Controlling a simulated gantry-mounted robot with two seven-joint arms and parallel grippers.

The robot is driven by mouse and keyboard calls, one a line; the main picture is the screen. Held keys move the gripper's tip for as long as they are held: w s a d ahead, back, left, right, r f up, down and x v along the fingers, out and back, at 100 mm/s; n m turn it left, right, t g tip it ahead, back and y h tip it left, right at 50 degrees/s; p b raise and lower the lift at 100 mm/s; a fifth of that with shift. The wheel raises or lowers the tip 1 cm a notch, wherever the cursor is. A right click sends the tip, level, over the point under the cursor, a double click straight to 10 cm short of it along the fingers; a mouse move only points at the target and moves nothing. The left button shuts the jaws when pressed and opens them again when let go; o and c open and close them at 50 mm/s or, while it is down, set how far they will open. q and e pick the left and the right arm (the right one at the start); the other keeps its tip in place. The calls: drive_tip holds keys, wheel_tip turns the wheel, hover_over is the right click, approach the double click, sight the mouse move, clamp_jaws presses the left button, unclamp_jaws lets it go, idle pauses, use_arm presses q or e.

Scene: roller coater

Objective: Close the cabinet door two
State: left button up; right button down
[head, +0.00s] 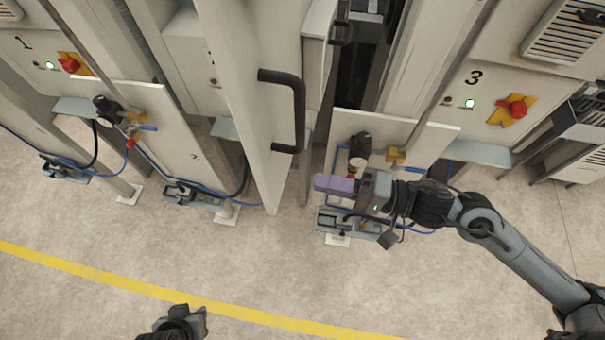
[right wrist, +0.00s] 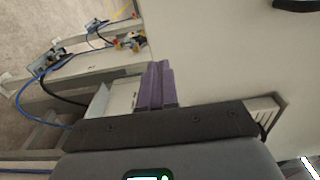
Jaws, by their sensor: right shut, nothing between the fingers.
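The cabinet door (head: 245,75) is a tall, light beige panel that stands open, swung out toward me, in the middle of the head view. Its black bar handle (head: 299,112) is on the right face. My right gripper (head: 322,184) has purple fingers, shut and empty, just right of the door's lower part. In the right wrist view the shut purple fingers (right wrist: 157,85) appear beside the pale door face (right wrist: 225,55), with part of the handle (right wrist: 295,4) at the top right. Whether they touch it, I cannot tell. My left gripper (head: 195,322) is partly seen at the bottom edge.
Cabinet three's panel has a red switch (head: 516,107) at right; cabinet one's red switch (head: 70,64) is at left. Valves, blue hoses and foot-level metal units line the cabinet fronts. The floor in front, with a yellow line (head: 130,284), is clear.

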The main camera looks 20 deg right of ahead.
sight(286, 176)
drive_tip(key=shift+p+x, duration=0.5)
drive_tip(key=shift+x, duration=2.05)
